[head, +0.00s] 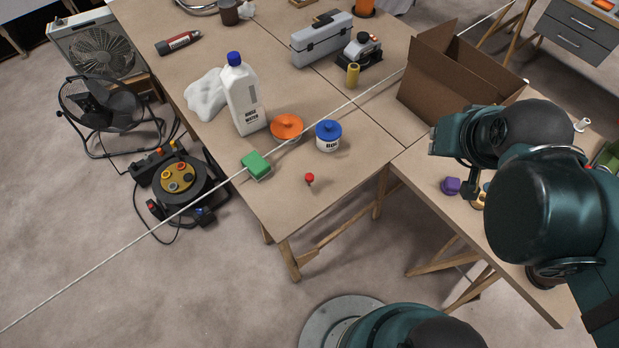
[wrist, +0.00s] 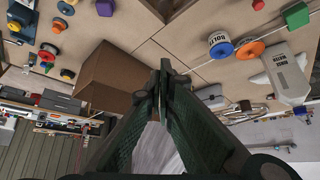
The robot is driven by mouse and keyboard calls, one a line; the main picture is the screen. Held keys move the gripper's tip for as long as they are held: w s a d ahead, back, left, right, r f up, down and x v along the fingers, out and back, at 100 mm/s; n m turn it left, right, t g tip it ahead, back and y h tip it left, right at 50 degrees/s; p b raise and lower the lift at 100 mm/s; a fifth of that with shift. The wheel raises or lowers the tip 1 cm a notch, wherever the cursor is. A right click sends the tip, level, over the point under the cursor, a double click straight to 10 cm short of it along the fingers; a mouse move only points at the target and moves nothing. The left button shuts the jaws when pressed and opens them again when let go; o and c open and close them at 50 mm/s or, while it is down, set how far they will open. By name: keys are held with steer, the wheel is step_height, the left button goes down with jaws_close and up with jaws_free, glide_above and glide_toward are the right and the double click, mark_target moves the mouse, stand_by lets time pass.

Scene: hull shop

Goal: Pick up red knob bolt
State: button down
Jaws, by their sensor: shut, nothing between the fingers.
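The red knob bolt (head: 309,178) stands on the front part of the brown table, with its small red head up, in the head view. It also shows at the top edge of the wrist view (wrist: 258,5), partly cut off. My gripper (wrist: 163,80) is shut and empty in the wrist view, its two dark fingers together, well away from the bolt. In the head view my arm is at the right, over the right-hand table, and its fingers cannot be made out clearly.
Near the bolt are a green sponge (head: 256,164), an orange-lidded container (head: 287,127), a blue-lidded tub (head: 328,137) and a tall white bottle (head: 243,98). An open cardboard box (head: 450,82) stands at the right. A pale line (head: 350,102) crosses the table behind the bolt.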

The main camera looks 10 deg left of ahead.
steer(key=c, duration=3.1)
jaws_free()
steer(key=shift+c, duration=0.2)
steer(key=o, duration=1)
steer(key=shift+a, duration=0.1)
steer(key=n+g+b, duration=0.2)
steer(key=n+g, duration=0.5)
steer(key=n, duration=0.6)
glide_above(310, 177)
steer(key=f, duration=2.3)
steer(key=shift+w+d+f, duration=0.1)
steer(key=shift+d+f, duration=0.05)
steer(key=shift+d, duration=0.05)
steer(key=shift+a+f, duration=0.25)
steer(key=shift+f, duration=0.05)
